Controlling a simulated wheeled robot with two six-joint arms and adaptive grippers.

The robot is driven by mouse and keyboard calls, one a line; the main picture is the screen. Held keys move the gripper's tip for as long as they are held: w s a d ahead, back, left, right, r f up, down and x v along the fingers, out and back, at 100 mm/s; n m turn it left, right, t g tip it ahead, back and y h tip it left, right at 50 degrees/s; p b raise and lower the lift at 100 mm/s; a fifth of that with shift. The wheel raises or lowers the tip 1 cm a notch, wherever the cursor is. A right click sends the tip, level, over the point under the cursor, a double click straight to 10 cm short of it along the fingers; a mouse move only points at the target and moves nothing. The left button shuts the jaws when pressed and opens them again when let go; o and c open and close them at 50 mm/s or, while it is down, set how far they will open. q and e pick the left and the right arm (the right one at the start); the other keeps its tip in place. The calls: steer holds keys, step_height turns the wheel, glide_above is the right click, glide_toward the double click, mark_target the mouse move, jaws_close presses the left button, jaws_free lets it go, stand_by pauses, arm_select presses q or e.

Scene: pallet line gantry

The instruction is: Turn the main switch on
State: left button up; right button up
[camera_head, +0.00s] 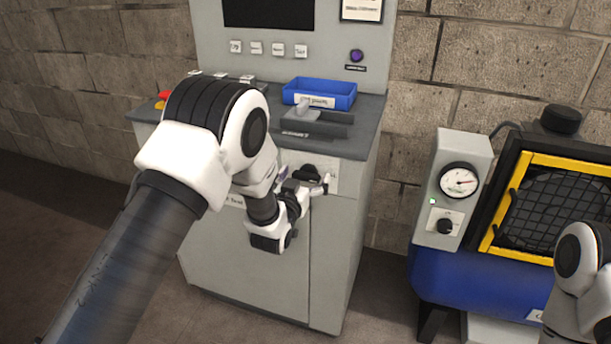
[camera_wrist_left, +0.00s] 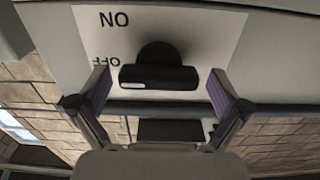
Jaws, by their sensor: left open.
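The main switch (camera_wrist_left: 158,78) is a black handle on a round base, on a pale plate (camera_wrist_left: 210,35) marked ON and OFF. In the left wrist view the handle lies crosswise, and a pale mark shows near its left end, close to the OFF lettering. My left gripper (camera_wrist_left: 160,90) is open, with one finger on each side of the handle and visible gaps at both sides. In the head view my left gripper (camera_head: 318,186) is at the plate on the cabinet front and partly hides the switch. My right gripper is out of view.
The grey cabinet (camera_head: 340,240) carries a blue bin (camera_head: 320,92) and a grey lever device (camera_head: 308,112) on its top. A red button (camera_head: 165,95) is at the top left. A blue machine with a gauge (camera_head: 459,181) and yellow-framed guard (camera_head: 560,160) stands at right.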

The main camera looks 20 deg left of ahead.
arm_select(q)
steer(key=shift+c, duration=0.4)
steer(key=c, duration=1.1)
steer(key=shift+m, duration=0.4)
steer(key=m+b, duration=0.1)
steer(key=m, duration=0.2)
steer(key=shift+d+f+m, duration=0.1)
steer(key=shift+d+m, duration=0.05)
steer(key=shift+m, duration=0.15)
steer(key=m+b, duration=0.1)
steer(key=m, duration=0.3)
steer(key=shift+b, duration=0.4)
steer(key=m+b, duration=0.1)
steer(key=m, duration=0.4)
steer(key=shift+d+f, duration=0.1)
steer(key=m+b, duration=0.1)
steer(key=m, duration=0.3)
steer(key=shift+m+b, duration=0.3)
